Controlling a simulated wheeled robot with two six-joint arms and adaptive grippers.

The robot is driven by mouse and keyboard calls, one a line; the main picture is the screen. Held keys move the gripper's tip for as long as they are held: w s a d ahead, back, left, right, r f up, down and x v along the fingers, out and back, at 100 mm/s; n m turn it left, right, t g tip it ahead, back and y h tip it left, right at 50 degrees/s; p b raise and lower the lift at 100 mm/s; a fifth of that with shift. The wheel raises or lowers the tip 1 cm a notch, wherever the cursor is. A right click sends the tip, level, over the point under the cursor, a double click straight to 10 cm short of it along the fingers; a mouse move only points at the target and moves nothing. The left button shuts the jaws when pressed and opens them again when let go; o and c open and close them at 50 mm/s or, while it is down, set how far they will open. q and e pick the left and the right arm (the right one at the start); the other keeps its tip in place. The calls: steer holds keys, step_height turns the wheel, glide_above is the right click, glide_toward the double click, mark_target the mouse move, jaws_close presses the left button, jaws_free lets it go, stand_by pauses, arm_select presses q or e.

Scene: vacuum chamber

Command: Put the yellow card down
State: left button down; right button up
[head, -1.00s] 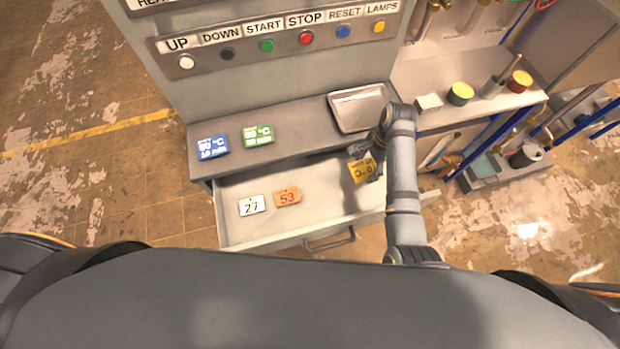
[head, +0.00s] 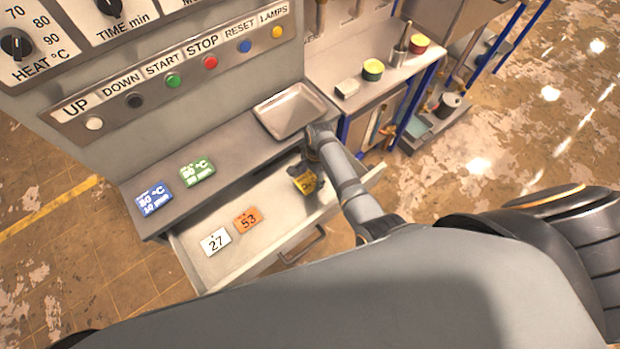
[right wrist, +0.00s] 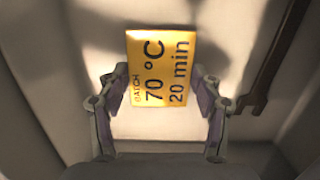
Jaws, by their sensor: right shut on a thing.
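The yellow card (head: 306,182) is at my right gripper (head: 311,168), over the right part of the open drawer (head: 275,214). In the right wrist view the yellow card (right wrist: 161,68) reads "BATCH 70 °C 20 min", and the right gripper (right wrist: 160,95) is shut on its two side edges. The pale drawer floor shows behind the card there; I cannot tell whether the card touches it. My left gripper is not in view.
A white card "27" (head: 215,241) and an orange card "53" (head: 247,220) lie in the drawer's left part. A blue card (head: 154,199) and a green card (head: 197,172) lie on the ledge above. A metal tray (head: 289,109) stands at the ledge's right end.

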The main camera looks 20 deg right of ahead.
steer(key=shift+w+f, duration=0.1)
steer(key=shift+f, duration=0.55)
steer(key=shift+f, duration=0.1)
steer(key=o, duration=1)
steer(key=shift+o, duration=0.2)
steer(key=shift+r, duration=0.25)
step_height(320, 180, up, 12)
steer(key=d, duration=0.1)
steer(key=shift+w+d+f, duration=0.2)
steer(key=shift+w+d, duration=0.1)
steer(key=shift+d, duration=0.05)
